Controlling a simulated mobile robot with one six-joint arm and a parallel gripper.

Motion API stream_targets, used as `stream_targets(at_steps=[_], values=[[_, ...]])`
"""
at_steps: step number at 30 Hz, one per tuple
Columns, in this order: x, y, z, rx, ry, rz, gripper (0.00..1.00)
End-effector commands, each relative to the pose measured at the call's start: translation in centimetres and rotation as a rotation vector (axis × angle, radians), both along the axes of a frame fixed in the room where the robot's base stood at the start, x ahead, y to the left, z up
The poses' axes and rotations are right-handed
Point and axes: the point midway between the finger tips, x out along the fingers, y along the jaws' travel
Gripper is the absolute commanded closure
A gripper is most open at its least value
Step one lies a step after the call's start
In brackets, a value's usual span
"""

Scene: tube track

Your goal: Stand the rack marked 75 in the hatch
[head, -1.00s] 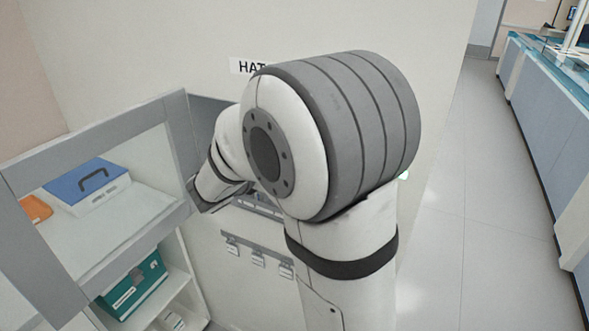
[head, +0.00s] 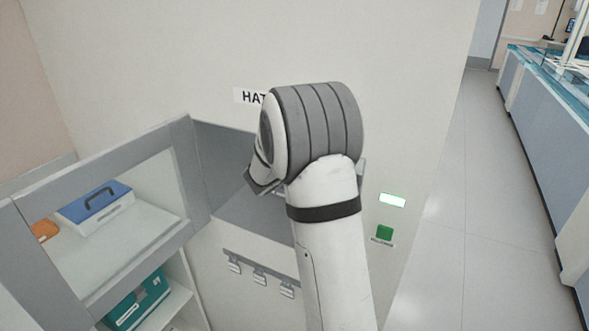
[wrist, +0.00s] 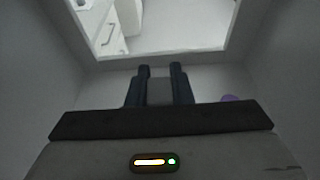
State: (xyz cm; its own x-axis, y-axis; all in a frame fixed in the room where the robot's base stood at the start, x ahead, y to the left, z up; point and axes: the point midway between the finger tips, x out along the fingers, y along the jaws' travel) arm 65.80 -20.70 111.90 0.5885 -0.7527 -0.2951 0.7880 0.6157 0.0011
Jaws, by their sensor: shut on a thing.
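The hatch (head: 240,212) is an open, grey-lined recess in the wall, under a sign partly covered by my arm that reads "HAT". My arm reaches into it. In the wrist view, the grey inner walls (wrist: 285,85) surround my gripper (wrist: 161,72), and a bright opening lies beyond the fingertips. The fingers are shut on a plain grey piece (wrist: 160,93), most likely part of the rack. The rest of it and any number 75 are hidden. A small purple round thing (wrist: 231,98) shows just past the gripper body at right; I cannot tell what it belongs to.
A grey-framed glazed door (head: 188,172) stands open at left. Behind it are a blue-lidded box (head: 95,205) and an orange item (head: 44,231). A green button (head: 384,233) and lit panel (head: 392,200) are right. The aisle is clear.

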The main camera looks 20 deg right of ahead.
Motion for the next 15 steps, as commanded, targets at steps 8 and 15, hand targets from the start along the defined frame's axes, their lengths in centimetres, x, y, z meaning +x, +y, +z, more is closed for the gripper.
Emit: stream_targets(at_steps=[8,15], values=[[-0.1,0.0,-2.6,0.0,0.002,0.001,1.0],[-0.1,0.0,-2.8,0.0,0.0,0.0,1.0]])
